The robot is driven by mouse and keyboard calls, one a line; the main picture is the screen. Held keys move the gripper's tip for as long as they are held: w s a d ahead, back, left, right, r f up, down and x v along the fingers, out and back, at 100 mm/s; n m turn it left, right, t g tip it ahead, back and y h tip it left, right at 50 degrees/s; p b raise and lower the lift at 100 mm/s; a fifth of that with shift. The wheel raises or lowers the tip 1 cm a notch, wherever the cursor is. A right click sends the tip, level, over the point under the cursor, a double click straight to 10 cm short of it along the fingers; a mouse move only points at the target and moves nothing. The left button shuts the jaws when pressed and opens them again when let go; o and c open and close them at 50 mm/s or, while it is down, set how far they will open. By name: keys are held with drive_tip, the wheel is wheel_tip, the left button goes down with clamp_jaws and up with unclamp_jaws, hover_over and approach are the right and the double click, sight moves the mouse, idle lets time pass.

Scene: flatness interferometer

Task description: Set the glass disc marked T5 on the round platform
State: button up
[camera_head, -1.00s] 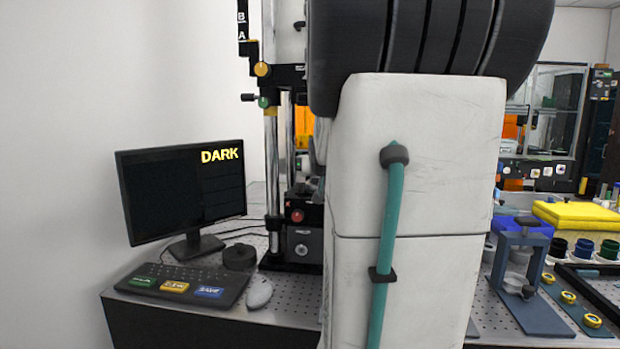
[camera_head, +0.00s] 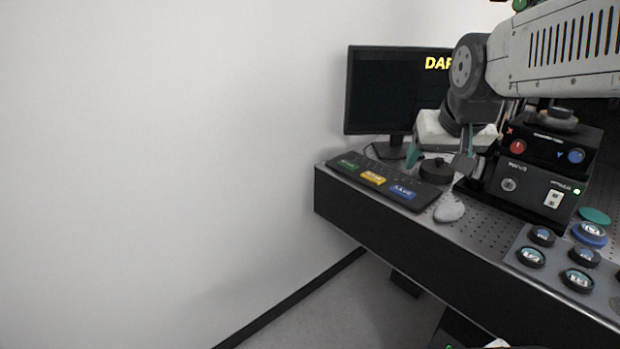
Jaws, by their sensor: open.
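My gripper (camera_head: 438,160) hangs from my arm at the upper right, open and apparently empty, with its fingers over or beside a black round puck by the keyboard. Several small round discs in dark or blue rims lie at the lower right, including one with a blue rim (camera_head: 590,234) and a dark-rimmed one (camera_head: 578,280). Their markings are too small to read, so I cannot tell which is T5. A round stage (camera_head: 557,118), possibly the platform, sits on the black control box, partly hidden under my arm.
The control box (camera_head: 530,185) has red and blue knobs. A plain wall and clear floor lie left.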

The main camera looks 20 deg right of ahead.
drive_tip(key=s+a+f+n+g+y, duration=0.2)
drive_tip(key=s+a+f+n+g, duration=0.2)
drive_tip(key=s+a, duration=0.9)
drive_tip(key=shift+a+f+n+y, duration=0.4)
drive_tip(key=shift+a+f, duration=0.05)
drive_tip(key=shift+f, duration=0.05)
drive_tip(key=shift+w, duration=0.1)
